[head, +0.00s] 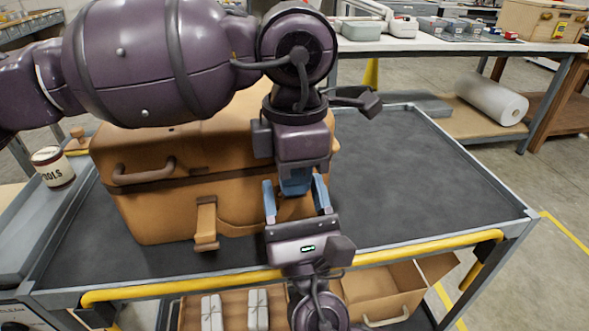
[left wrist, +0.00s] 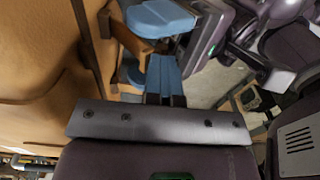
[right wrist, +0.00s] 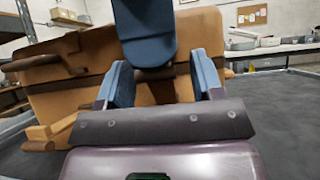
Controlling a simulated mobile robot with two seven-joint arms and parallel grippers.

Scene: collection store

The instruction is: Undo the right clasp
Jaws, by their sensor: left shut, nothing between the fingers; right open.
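A tan case (head: 150,185) with a brown handle stands on the cart. Its left clasp (head: 206,225) hangs down from the front, swung out at the bottom; it also shows in the right wrist view (right wrist: 48,132). The right clasp is hidden behind my grippers in the head view. A tan piece shows between blue fingers in the left wrist view (left wrist: 140,47); I cannot tell if it is the clasp. My left gripper (head: 296,184) points down, shut and empty, at the case's front right. My right gripper (head: 296,200) is open below it, facing the case, its fingers either side of the left gripper's tip.
The dark cart top (head: 420,185) is clear right of the case. A yellow rail (head: 400,248) runs along its front edge. A tools tin (head: 53,168) stands at left. Boxes lie on the shelf below. A bench (head: 400,45) stands behind.

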